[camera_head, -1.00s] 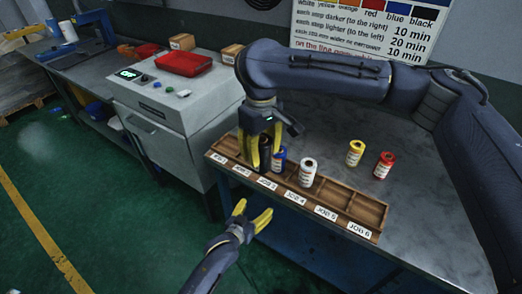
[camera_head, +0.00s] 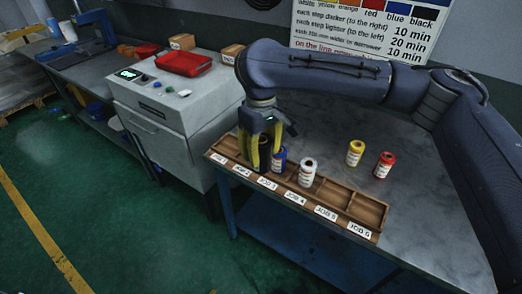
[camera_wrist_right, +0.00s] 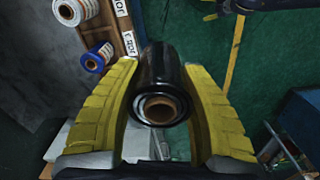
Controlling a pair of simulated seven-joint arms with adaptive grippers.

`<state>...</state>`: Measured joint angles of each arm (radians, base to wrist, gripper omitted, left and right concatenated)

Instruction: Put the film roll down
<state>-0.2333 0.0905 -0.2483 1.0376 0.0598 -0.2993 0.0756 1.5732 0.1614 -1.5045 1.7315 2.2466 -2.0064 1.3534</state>
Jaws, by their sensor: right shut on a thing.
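A black film roll (camera_head: 264,153) stands upright between the fingers of my right gripper (camera_head: 262,158), at the JOB 2 part of the wooden rack (camera_head: 340,197). The right wrist view shows both yellow fingers closed on the sides of the black roll (camera_wrist_right: 163,68). I cannot tell whether its base touches the rack floor. A blue roll (camera_head: 279,158) stands just right of it in the rack, near JOB 3. A white roll (camera_head: 307,172) stands near JOB 4. My left gripper is out of view.
A yellow roll (camera_head: 355,152) and a red roll (camera_head: 384,165) stand on the grey bench (camera_head: 430,190) behind the rack. A grey machine (camera_head: 165,110) with a red tray (camera_head: 184,63) stands to the left. The rack's right compartments are empty.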

